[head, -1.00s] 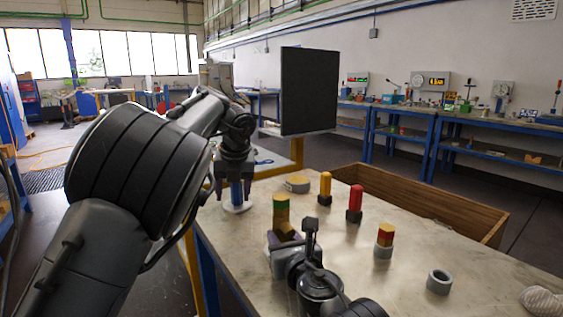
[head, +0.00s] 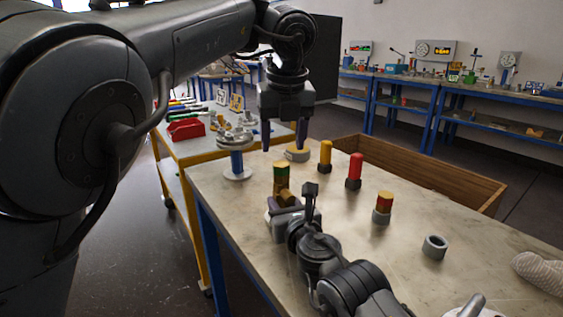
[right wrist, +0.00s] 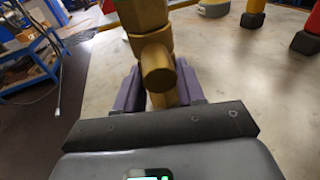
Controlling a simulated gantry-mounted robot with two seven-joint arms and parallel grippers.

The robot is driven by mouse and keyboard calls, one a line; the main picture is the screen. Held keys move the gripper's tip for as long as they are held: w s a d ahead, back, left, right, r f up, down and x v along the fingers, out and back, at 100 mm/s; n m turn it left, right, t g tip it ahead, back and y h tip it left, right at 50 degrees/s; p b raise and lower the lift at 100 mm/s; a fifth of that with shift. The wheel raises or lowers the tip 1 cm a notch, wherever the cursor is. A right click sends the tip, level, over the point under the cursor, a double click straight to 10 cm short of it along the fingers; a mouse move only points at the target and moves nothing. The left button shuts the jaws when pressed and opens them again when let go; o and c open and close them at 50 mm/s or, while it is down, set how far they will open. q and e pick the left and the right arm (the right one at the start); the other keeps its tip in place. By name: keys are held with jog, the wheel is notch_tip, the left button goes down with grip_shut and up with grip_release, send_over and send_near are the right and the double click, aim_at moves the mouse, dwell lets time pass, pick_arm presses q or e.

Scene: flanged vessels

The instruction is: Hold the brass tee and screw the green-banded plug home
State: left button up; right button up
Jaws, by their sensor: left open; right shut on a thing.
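The brass tee (head: 283,194) stands on the workbench, with the green-banded plug (head: 281,168) upright on top of it. How deep the plug sits in the tee I cannot tell. My right gripper (head: 286,206) is shut on the tee low down. In the right wrist view its purple jaws (right wrist: 160,92) are on both sides of the brass tee (right wrist: 157,66), whose side branch faces the camera; the tee's upper part runs out of the picture. My left gripper (head: 284,147) is open and empty, pointing down just above and behind the plug in the head view.
A blue flanged post (head: 237,165) is left.

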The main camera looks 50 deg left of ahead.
aim_at(282, 164)
pick_arm(q)
jog(key=shift+x, duration=3.95)
